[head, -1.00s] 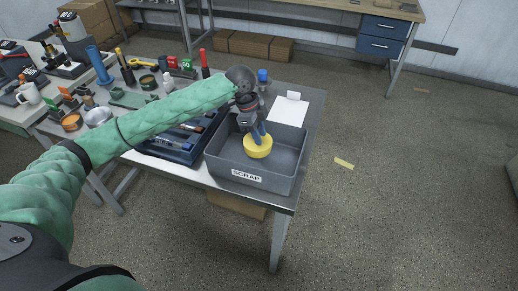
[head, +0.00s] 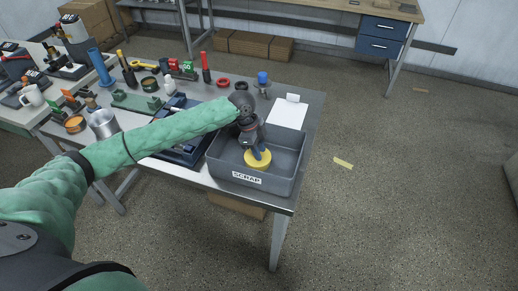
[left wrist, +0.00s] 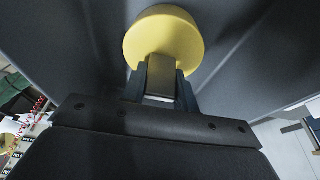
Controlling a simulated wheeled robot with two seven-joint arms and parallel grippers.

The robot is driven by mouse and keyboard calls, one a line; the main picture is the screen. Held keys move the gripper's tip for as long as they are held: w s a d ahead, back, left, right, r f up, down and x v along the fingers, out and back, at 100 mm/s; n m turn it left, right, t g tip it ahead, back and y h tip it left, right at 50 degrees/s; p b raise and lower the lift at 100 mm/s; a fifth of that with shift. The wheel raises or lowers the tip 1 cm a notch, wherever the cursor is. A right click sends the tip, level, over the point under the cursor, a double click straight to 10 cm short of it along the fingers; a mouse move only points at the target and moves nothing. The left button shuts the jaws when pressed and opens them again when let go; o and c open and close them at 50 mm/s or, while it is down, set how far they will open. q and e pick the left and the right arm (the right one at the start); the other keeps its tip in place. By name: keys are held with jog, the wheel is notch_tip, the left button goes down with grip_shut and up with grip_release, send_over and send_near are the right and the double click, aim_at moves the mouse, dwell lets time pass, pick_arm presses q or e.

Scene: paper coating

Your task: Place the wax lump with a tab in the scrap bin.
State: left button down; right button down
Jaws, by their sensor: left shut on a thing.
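The wax lump (head: 257,161) is a yellow round disc with a tab, inside the grey scrap bin (head: 240,178) labelled SCRAP. My left gripper (head: 256,151) reaches down into the bin and is shut on the lump's tab. In the left wrist view the yellow lump (left wrist: 163,36) sits at the far end of the fingers (left wrist: 162,78), with the grey bin walls around it. I cannot tell whether the lump touches the bin floor. My right gripper is not in view.
A blue tray (head: 185,153) stands left of the bin, partly behind my arm. White paper (head: 288,113) lies behind the bin. A metal cup (head: 103,124), red rings (head: 223,83) and several tools crowd the table's left and back. The bin stands near the table's front right corner.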

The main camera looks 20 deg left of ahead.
aim_at(250, 154)
pick_arm(q)
jog(key=c, duration=1.1)
grip_release()
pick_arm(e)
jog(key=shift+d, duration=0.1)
pick_arm(q)
jog(key=shift+a+r, duration=0.1)
jog(key=shift+r, duration=0.15)
jog(key=shift+b+v, duration=1.85)
jog(key=shift+v, duration=3.95)
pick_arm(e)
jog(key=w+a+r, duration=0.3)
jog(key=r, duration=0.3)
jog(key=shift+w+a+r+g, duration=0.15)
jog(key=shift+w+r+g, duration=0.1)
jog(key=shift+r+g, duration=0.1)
